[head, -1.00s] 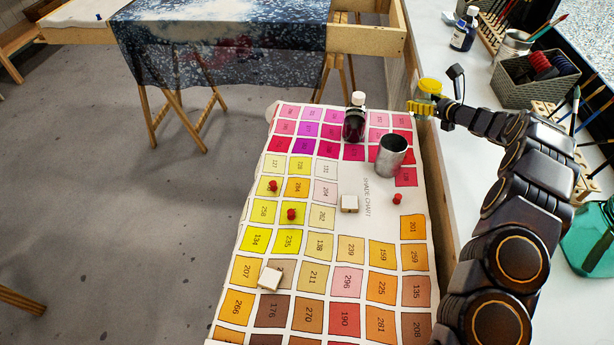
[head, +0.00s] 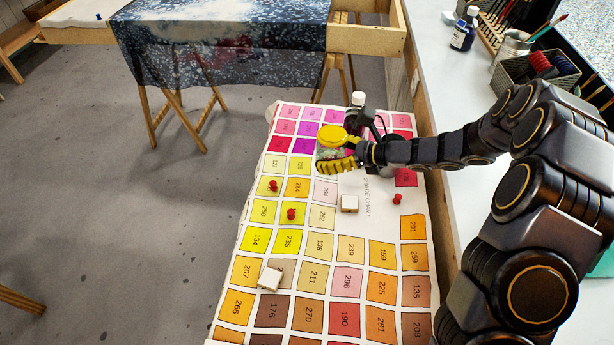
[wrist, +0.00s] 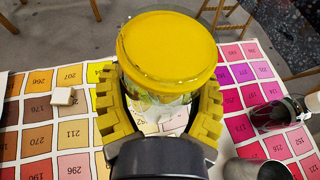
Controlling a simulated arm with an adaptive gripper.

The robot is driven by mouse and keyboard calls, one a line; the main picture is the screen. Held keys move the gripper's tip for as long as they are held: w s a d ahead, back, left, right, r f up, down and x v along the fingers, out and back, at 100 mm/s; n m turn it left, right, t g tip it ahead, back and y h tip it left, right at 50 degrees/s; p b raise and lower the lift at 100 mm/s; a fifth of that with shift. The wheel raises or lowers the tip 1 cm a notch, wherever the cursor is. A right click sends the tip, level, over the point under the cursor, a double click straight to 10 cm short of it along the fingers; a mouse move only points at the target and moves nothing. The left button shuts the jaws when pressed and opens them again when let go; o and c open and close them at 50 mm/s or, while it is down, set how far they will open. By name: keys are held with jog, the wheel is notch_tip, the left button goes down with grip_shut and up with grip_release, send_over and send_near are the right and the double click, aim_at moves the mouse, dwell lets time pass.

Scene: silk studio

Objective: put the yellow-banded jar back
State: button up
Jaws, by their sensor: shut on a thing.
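The yellow-banded jar is a clear jar with a yellow lid (head: 331,134), held over the upper left part of the shade chart in the head view. In the wrist view its yellow lid (wrist: 167,46) fills the middle, with clear glass below it. My gripper (head: 338,163) has yellow ridged fingers, shut around the jar's sides. They also show on both sides of the jar in the wrist view (wrist: 160,100). The jar looks upright; whether its base touches the chart is hidden.
The shade chart (head: 345,277) carries white blocks (head: 349,203) and red pins (head: 397,198). A metal cup (wrist: 258,168) shows at the wrist view's lower right. A grey basket (head: 568,75) is on the right counter.

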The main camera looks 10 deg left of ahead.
aim_at(333, 159)
jog(key=shift+s+a+r+n+g, duration=0.25)
jog(key=shift+s+a, duration=0.2)
jog(key=shift+s, duration=0.2)
jog(key=shift+s+a+r+n+g, duration=0.15)
jog(key=shift+s+a+g, duration=0.1)
jog(key=shift+s+a, duration=0.25)
jog(key=w+a+f, duration=0.1)
jog(key=w+f, duration=0.3)
jog(key=w+a+f, duration=0.1)
jog(key=w+f, duration=0.2)
jog(key=f, duration=0.2)
jog(key=w+a+f, duration=0.2)
jog(key=w+f, duration=0.2)
jog(key=shift+w+f, duration=0.3)
jog(key=shift+w, duration=0.05)
jog(key=shift+w+a+f, duration=0.15)
jog(key=shift+w+f, duration=0.45)
jog(key=shift+f, duration=1.6)
jog(key=shift+f, duration=0.1)
